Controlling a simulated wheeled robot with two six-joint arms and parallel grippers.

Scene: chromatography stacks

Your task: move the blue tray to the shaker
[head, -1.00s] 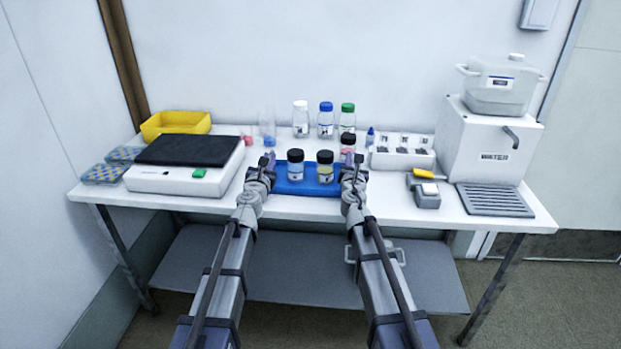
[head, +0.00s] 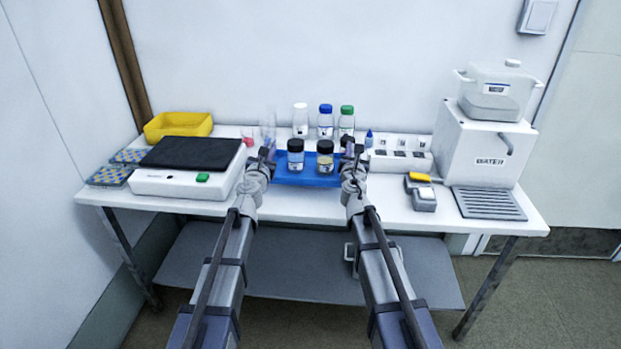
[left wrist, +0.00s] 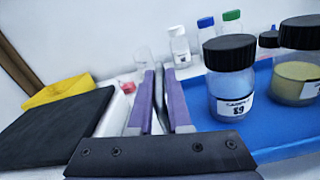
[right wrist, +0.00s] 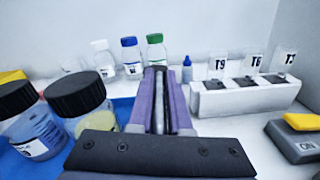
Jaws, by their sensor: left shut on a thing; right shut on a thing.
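The blue tray (head: 309,178) is at the middle of the table, between my two grippers. Two black-capped bottles stand on it, one with pale blue liquid (head: 295,157) and one with yellowish liquid (head: 325,158). My left gripper (head: 266,157) is shut on the tray's left side, and my right gripper (head: 350,155) is shut on its right side. The tray looks level; the bottles are upright. The shaker (head: 185,180) is a white box with a black top platform (head: 191,153) and a green button, left of the tray. Its platform is bare.
Bottles with white, blue and green caps (head: 326,122) stand behind the tray. A yellow bin (head: 178,125) is behind the shaker, with blue patterned boxes (head: 111,176) at its left. At right are a white rack (head: 400,160), a yellow-topped device (head: 421,190) and a water unit (head: 484,146).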

